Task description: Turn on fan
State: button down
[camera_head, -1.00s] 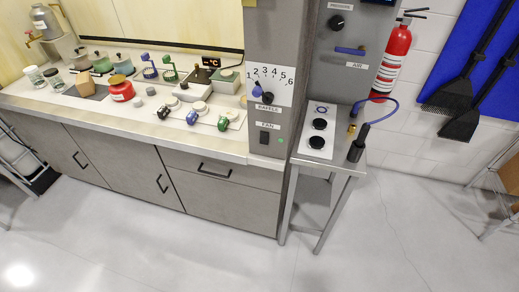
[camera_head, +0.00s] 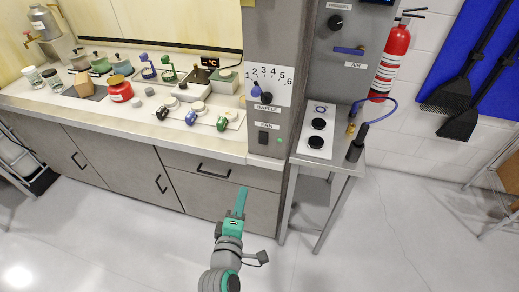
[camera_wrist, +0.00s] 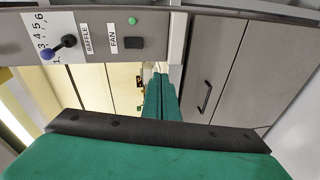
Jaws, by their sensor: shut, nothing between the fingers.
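The fan switch (camera_head: 263,137) is a dark rocker on the grey column, below the label FAN, with a small green light (camera_head: 279,141) beside it. In the wrist view the fan switch (camera_wrist: 133,43) shows at the top, next to its label, with the green light (camera_wrist: 132,20) above it. My gripper (camera_head: 241,192) is below and left of the switch, in front of the cabinet drawers, apart from the panel. Its green fingers (camera_wrist: 161,84) are together and empty in the wrist view. Whether the switch is pressed cannot be told.
A baffle lever (camera_head: 262,95) with a blue knob sits on a numbered plate above the switch. The counter (camera_head: 150,123) holds jars and small coloured fittings. A metal side table (camera_head: 344,160) stands right of the column. The floor in front is clear.

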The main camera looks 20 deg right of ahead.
aim_at(262, 143)
jog(key=shift+g+h, duration=0.3)
jog(key=shift+h, duration=0.6)
jog(key=r, duration=0.1)
jog(key=w+d+r, duration=0.1)
jog(key=r, duration=0.1)
jog(key=w+d+r, duration=0.1)
jog(key=shift+w+d+r, duration=0.1)
jog(key=shift+w+r, duration=0.05)
jog(key=shift+r, duration=0.25)
jog(key=shift+d, duration=0.1)
jog(key=x, duration=1.4)
jog(key=shift+w+f, duration=0.1)
